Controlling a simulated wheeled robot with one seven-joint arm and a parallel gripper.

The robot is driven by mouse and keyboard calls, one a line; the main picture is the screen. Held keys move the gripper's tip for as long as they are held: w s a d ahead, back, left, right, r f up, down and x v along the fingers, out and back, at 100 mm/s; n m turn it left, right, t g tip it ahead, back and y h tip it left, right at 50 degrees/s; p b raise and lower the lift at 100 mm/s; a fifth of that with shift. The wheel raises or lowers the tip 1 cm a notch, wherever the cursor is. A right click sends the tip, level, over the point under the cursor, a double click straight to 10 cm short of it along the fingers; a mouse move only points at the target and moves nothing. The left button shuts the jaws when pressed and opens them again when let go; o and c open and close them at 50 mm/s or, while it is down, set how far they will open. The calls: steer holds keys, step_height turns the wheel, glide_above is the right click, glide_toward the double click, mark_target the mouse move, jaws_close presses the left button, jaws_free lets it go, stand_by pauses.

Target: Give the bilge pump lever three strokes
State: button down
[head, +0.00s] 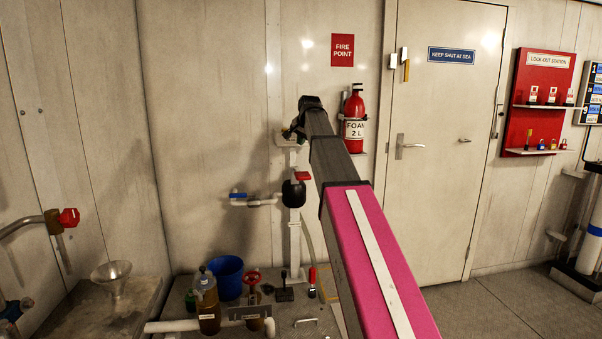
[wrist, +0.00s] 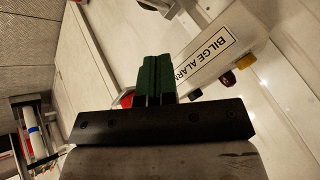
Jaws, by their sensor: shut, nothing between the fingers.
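My gripper (wrist: 155,75) shows in the wrist view as two green fingers pressed together, with nothing between them. In the head view my arm reaches forward and up, and its end hides most of the gripper, in front of the back wall. No part is labelled as the bilge pump lever. A small upright lever with a red grip (head: 312,275) stands on the bench, well below my gripper; I cannot tell whether it is the pump lever. In the wrist view a white box marked BILGE ALARM (wrist: 205,62) lies just beyond the fingers, partly hidden by them.
A white post carries a black bulb (head: 293,194) and a red handle (head: 304,176) below my gripper. The bench holds a blue bucket (head: 227,278), an oil bottle (head: 207,305) and a red valve wheel (head: 253,278). A fire extinguisher (head: 355,120) hangs right of my arm. Floor shows at right.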

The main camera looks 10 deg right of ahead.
mark_target(299, 173)
steer(key=shift+s+f, duration=0.25)
steer(key=shift+f, duration=1.15)
steer(key=shift+s+f, duration=0.25)
steer(key=shift+f, duration=1.2)
steer(key=shift+s+f, duration=0.25)
steer(key=shift+f, duration=1.15)
steer(key=shift+f, duration=0.15)
steer(key=shift+s+f, duration=0.1)
steer(key=shift+f, duration=0.15)
